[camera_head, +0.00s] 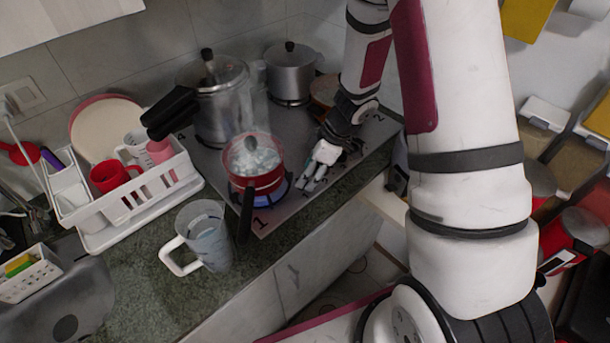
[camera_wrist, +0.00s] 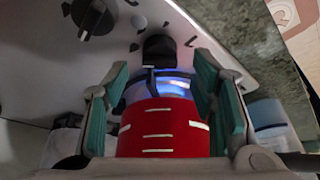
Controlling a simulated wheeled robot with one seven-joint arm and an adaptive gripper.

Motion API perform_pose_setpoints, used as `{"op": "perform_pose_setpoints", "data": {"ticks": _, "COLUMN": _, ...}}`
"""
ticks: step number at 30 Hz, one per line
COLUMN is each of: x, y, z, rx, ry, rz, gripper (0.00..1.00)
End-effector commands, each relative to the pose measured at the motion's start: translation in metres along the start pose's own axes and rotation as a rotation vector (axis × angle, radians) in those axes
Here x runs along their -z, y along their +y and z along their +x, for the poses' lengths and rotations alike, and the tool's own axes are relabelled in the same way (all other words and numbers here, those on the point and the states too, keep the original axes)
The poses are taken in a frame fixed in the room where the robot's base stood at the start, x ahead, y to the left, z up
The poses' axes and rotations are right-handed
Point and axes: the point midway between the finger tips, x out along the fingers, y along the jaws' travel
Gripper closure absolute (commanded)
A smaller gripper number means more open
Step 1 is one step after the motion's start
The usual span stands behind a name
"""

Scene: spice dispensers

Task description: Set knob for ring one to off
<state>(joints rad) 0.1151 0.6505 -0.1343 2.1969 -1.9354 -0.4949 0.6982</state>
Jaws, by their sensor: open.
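In the head view a red pot (camera_head: 256,175) with steam stands on ring one, with a blue glow (camera_head: 263,200) beneath it and a "1" printed on the cooktop (camera_head: 275,217). My gripper (camera_head: 312,183) is just right of the pot, low over the cooktop's front strip. In the wrist view my gripper (camera_wrist: 160,97) is open. Which knob serves ring one is unclear. A red surface with white lines (camera_wrist: 165,130) lies between the fingers.
A steel pressure cooker (camera_head: 218,105) and a smaller pot (camera_head: 291,76) stand at the back of the cooktop. A glass mug (camera_head: 205,240) stands front left on the counter, beside a white dish rack (camera_head: 140,208). The red pot's black handle (camera_head: 247,212) juts over the cooktop's front corner.

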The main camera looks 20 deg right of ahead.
Motion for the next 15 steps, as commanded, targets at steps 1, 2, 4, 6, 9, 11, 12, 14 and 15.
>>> {"op": "perform_pose_setpoints", "data": {"ticks": 1, "x": -0.001, "y": -0.001, "z": 0.007, "rx": 0.002, "ry": 0.0, "rz": 0.001, "gripper": 0.48}}
{"op": "perform_pose_setpoints", "data": {"ticks": 2, "x": -0.001, "y": 0.0, "z": 0.01, "rx": 0.001, "ry": 0.0, "rz": 0.001, "gripper": 0.48}}
{"op": "perform_pose_setpoints", "data": {"ticks": 4, "x": -0.001, "y": 0.0, "z": 0.017, "rx": 0.001, "ry": 0.0, "rz": 0.001, "gripper": 0.48}}
{"op": "perform_pose_setpoints", "data": {"ticks": 6, "x": 0.0, "y": 0.0, "z": 0.021, "rx": -0.001, "ry": 0.0, "rz": 0.0, "gripper": 0.48}}
{"op": "perform_pose_setpoints", "data": {"ticks": 9, "x": 0.0, "y": 0.0, "z": 0.024, "rx": -0.001, "ry": 0.001, "rz": 0.001, "gripper": 0.48}}
{"op": "perform_pose_setpoints", "data": {"ticks": 11, "x": 0.0, "y": 0.0, "z": 0.025, "rx": -0.001, "ry": 0.001, "rz": 0.0, "gripper": 0.48}}
{"op": "perform_pose_setpoints", "data": {"ticks": 12, "x": 0.0, "y": 0.0, "z": 0.025, "rx": -0.001, "ry": 0.001, "rz": 0.0, "gripper": 0.48}}
{"op": "perform_pose_setpoints", "data": {"ticks": 14, "x": 0.0, "y": 0.0, "z": 0.025, "rx": -0.001, "ry": 0.0, "rz": -0.001, "gripper": 0.48}}
{"op": "perform_pose_setpoints", "data": {"ticks": 15, "x": 0.0, "y": 0.0, "z": 0.025, "rx": -0.001, "ry": 0.0, "rz": 0.0, "gripper": 0.48}}
